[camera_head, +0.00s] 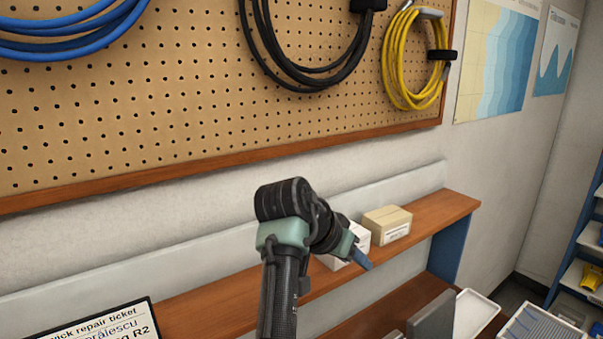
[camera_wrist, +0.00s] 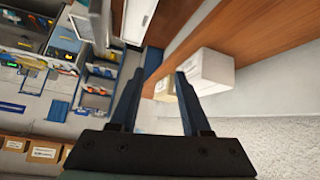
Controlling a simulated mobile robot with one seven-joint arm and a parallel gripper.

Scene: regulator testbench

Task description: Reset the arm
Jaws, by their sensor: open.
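My gripper (camera_wrist: 155,98) shows in the wrist view with its two dark blue fingers spread apart and nothing between them. In the head view my arm rises from the bottom middle and bends to the right. The tip of my gripper (camera_head: 363,262) shows there as a small blue piece in front of the boxes on the shelf. The rest of the gripper is hidden behind the wrist in that view.
A wooden shelf (camera_head: 455,206) runs along the wall, with a white box (camera_head: 337,263) and a tan box (camera_head: 387,224) on it near my gripper. A pegboard (camera_head: 190,100) with coiled cables is above. A repair ticket screen (camera_head: 95,325) stands at the lower left, a white tray (camera_head: 476,313) at the lower right.

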